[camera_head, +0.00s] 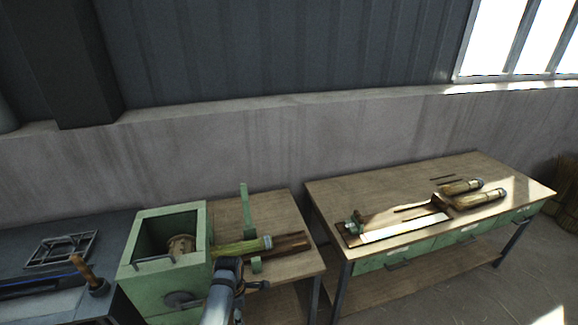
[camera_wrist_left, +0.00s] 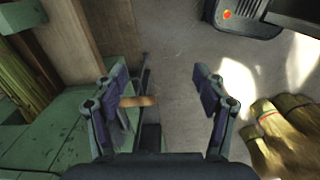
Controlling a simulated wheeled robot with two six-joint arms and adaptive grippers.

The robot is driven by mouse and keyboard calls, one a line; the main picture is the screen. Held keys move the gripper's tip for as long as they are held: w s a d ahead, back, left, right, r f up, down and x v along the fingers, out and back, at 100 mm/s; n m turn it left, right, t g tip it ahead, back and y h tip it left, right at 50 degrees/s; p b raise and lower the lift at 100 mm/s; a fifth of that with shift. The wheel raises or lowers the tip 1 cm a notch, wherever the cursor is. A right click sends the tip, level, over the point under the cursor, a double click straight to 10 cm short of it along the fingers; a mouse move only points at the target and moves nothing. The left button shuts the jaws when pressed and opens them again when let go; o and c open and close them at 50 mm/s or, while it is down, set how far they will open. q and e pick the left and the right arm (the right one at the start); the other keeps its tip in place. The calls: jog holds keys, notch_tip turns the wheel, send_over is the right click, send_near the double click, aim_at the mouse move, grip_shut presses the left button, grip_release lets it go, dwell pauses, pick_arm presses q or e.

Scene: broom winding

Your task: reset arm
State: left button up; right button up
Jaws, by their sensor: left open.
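My left gripper (camera_wrist_left: 163,95) is open in the left wrist view, its two dark fingers spread wide with no object held between them. The grey floor shows through the gap. A small orange-brown handle (camera_wrist_left: 138,101) shows beside the left finger, next to the green machine (camera_wrist_left: 75,140). In the head view, part of one of my arms rises from the bottom edge in front of the green winding machine (camera_head: 160,275). Its fingertips cannot be made out there. A bundle of straw (camera_head: 240,247) lies across the machine's right side. My right gripper is not in view.
A wooden table (camera_head: 340,190) at the right holds a tray-like fixture (camera_head: 405,232) and short straw bundles (camera_head: 478,198). A dark bench with a wooden-handled lever (camera_head: 85,270) stands left. In the wrist view, several straw brooms (camera_wrist_left: 285,140) stand lower right; a dark device (camera_wrist_left: 240,14) lies above.

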pick_arm(q)
jog(key=s+a+f+m+b, duration=0.25)
jog(key=s+f, duration=0.25)
jog(key=f, duration=0.5)
jog(key=s+a+f+m+b, duration=0.15)
jog(key=s+f+m, duration=0.3)
jog(key=f, duration=0.45)
jog(key=s+a+f+m+b, duration=0.25)
jog(key=s+f, duration=0.35)
jog(key=f, duration=0.4)
jog(key=s+a+f+m+b, duration=0.2)
jog(key=s+f+m, duration=0.3)
jog(key=s, duration=0.6)
jog(key=s+a+f+m+b, duration=0.3)
jog(key=s+f+m, duration=0.3)
jog(key=s, duration=0.6)
notch_tip(320, 180, down, 2)
jog(key=shift+a+f+t+y, duration=0.25)
jog(key=shift+a+t+y, duration=0.15)
jog(key=shift+a, duration=0.4)
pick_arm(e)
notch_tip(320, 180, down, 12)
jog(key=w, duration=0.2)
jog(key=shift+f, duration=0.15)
